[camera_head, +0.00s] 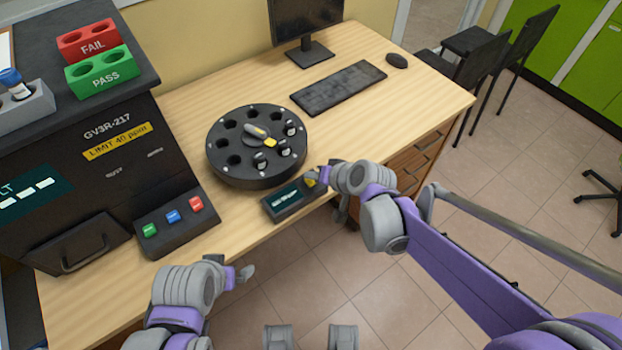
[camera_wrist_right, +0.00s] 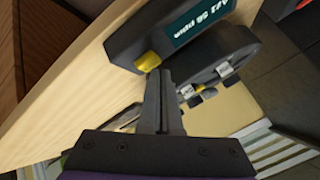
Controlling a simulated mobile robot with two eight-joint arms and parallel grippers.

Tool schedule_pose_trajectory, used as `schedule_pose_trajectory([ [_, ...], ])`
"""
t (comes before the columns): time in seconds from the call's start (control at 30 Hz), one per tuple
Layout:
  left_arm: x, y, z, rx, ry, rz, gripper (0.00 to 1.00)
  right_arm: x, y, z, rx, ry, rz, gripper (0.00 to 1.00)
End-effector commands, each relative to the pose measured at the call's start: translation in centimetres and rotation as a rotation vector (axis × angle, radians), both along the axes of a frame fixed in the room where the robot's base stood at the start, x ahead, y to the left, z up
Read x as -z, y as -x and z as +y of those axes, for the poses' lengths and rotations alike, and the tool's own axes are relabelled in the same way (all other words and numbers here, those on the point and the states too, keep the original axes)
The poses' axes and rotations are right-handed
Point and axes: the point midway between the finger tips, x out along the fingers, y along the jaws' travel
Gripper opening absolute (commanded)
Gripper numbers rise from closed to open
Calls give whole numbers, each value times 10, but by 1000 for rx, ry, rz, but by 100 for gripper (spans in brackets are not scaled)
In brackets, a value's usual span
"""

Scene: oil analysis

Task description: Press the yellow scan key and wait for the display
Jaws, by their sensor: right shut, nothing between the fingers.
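The scan unit (camera_head: 284,206) is a small dark box at the table's front edge, beside the round carousel. Its yellow key (camera_head: 310,183) is at its right end; it also shows in the right wrist view (camera_wrist_right: 148,62).
The black carousel (camera_head: 216,164) holds several dark-capped vials and a yellow-marked pointer. An analyser (camera_head: 110,175) with a panel of green, blue and red buttons (camera_head: 175,228) stands left. Red FAIL (camera_head: 88,34) and green PASS (camera_head: 103,80) trays sit on top. A keyboard (camera_head: 338,88) lies behind.

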Motion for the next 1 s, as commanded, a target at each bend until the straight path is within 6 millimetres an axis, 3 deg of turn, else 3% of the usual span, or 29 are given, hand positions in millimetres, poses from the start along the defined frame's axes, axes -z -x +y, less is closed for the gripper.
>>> schedule_pose_trajectory([
  [1.0, 6, 0, 0, 0, 0, 2, 100, 8, 0, 0, 0, 0, 0, 0],
])
